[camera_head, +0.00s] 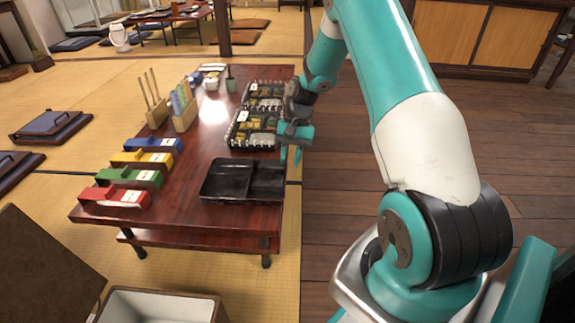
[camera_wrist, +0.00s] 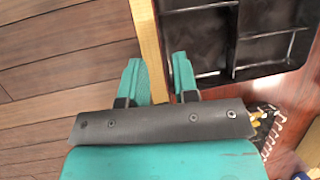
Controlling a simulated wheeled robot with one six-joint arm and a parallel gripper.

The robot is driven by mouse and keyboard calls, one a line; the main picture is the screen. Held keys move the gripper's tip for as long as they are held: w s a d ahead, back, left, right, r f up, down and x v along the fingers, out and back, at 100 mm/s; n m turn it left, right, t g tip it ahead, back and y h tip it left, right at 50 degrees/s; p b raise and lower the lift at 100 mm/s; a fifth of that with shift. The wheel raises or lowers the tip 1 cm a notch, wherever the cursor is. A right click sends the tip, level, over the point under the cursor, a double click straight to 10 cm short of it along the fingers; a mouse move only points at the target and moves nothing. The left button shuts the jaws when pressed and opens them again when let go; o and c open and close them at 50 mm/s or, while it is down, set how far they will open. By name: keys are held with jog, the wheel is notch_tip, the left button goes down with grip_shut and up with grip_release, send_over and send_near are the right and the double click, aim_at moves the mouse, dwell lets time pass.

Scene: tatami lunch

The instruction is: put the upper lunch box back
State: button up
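I cannot tell from these views which is the upper one. An empty black divided box (camera_head: 243,180) lies nearer, at the table's front right; it also shows in the wrist view (camera_wrist: 235,40). My gripper (camera_head: 291,152) hangs over the table's right edge beside the nearer filled box, fingers down. In the wrist view its teal fingers (camera_wrist: 157,70) are apart with nothing between them. A filled box corner (camera_wrist: 262,125) shows at lower right.
Red, green, yellow and blue boxes (camera_head: 130,177) line the table's left side. Wooden holders (camera_head: 184,105) stand behind them. Cups (camera_head: 211,82) stand at the far end. An open crate (camera_head: 155,306) stands on the floor in front.

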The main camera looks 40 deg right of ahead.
jog(key=s+p+v, duration=0.1)
jog(key=p+v, duration=0.2)
jog(key=v, duration=0.3)
jog(key=s+a+r+n+t+h, duration=0.1)
jog(key=s+a+r+n, duration=0.25)
jog(key=a+r, duration=0.6)
jog(key=s+a+r+n, duration=0.2)
jog(key=a+r+n, duration=0.4)
jog(key=a, duration=0.6)
jog(key=s+a+r+n, duration=0.2)
jog(key=s+a, duration=0.3)
jog(key=s, duration=0.3)
jog(key=s+a+r+n, duration=0.3)
jog(key=s+a+n, duration=0.1)
jog(key=s, duration=0.5)
jog(key=shift+s+a+t+y, duration=0.3)
jog(key=shift+a+t, duration=0.1)
jog(key=shift+a, duration=0.1)
jog(key=shift+o, duration=0.4)
jog(key=shift+w, duration=0.1)
